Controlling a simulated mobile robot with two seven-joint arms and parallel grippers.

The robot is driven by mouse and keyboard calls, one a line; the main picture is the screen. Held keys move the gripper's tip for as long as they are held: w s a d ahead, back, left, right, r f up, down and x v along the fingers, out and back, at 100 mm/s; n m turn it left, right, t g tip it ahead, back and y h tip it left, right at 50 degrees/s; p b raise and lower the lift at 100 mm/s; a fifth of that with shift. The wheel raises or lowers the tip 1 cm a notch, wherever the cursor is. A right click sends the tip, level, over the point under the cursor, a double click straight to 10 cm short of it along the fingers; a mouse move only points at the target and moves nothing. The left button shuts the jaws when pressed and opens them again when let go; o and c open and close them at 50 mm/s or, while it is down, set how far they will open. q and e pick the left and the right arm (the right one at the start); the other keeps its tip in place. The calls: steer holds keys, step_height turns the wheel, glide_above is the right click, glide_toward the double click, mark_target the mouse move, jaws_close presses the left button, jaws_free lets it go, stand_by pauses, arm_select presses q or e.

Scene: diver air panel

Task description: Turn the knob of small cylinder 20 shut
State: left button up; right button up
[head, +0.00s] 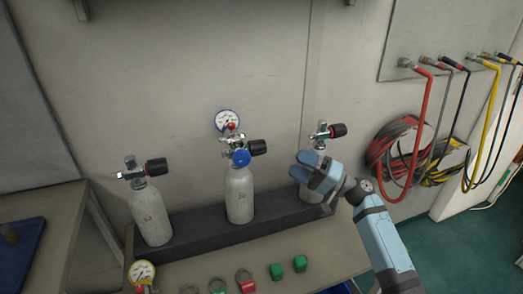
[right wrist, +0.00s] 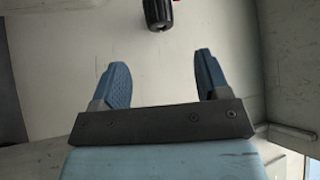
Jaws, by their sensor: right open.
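Three small grey cylinders stand in a row, each with a valve and a black knob on top: left (head: 151,215), middle (head: 239,195), right (head: 312,203). I cannot read which one is numbered 20. The left one's knob (head: 156,167), the middle one's knob (head: 257,147) and the right one's knob (head: 338,130) all point right. My right gripper (head: 306,168) is open and empty in front of the right cylinder, below its knob, and hides part of it. In the right wrist view a black knob (right wrist: 157,12) lies beyond the open fingers, untouched. My left gripper is not in view.
A dark rack (head: 190,230) holds the cylinders. A gauge (head: 227,121) and blue cap (head: 241,158) sit on the middle one. Green pieces (head: 300,263), rings and another gauge (head: 142,272) lie in front. Hoses (head: 422,130) hang at right.

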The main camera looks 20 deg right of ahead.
mark_target(261, 147)
steer(key=x, duration=1)
steer(key=shift+w+a+r, duration=0.2)
steer(key=shift+w+a, duration=0.2)
steer(key=shift+a, duration=0.1)
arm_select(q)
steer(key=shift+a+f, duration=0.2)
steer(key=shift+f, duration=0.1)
